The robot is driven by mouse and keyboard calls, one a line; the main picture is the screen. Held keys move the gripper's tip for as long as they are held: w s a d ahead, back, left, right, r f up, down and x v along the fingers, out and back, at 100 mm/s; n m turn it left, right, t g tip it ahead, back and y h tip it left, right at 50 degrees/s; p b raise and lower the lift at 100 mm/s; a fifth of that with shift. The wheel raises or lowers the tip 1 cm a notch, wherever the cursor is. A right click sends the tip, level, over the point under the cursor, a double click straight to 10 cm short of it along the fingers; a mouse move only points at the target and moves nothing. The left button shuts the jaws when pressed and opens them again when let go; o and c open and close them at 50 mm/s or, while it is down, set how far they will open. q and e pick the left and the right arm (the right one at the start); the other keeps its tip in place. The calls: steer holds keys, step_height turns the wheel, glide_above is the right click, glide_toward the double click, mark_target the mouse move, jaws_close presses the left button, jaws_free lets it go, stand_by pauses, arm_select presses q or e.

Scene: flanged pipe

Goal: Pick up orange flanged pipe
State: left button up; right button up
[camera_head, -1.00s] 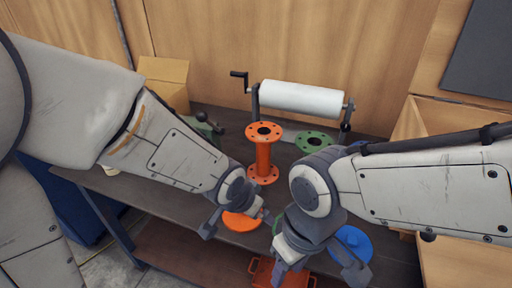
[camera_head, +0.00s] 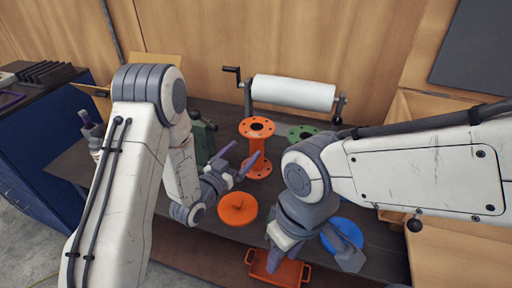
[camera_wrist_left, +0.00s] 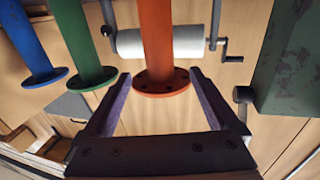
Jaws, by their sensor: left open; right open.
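The orange flanged pipe (camera_head: 257,146) stands upright on the dark workbench, with a round holed flange at its top and bottom. My left gripper (camera_head: 237,157) is open just left of and in front of the pipe, its purple-padded fingers pointing toward it. In the left wrist view, which is upside down, the orange pipe (camera_wrist_left: 155,45) and a flange appear between the open fingertips (camera_wrist_left: 161,74), with nothing gripped.
A green flanged pipe (camera_head: 302,132) stands behind right, partly hidden. A blue flanged part (camera_head: 343,234) is at front right. An orange round lid (camera_head: 237,208) lies before the pipe. A white roll on a crank stand (camera_head: 293,92) is behind. A green machine (camera_head: 203,138) stands left.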

mark_target(253, 141)
arm_select(q)
steer(key=x, duration=0.3)
steer(key=shift+p, duration=0.3)
steer(key=p+x, duration=0.2)
steer(key=x, duration=0.2)
steer(key=shift+w+d, duration=0.1)
steer(key=shift+w+d+f, duration=0.1)
steer(key=shift+w+d, duration=0.15)
steer(key=shift+w, duration=0.2)
jaws_close()
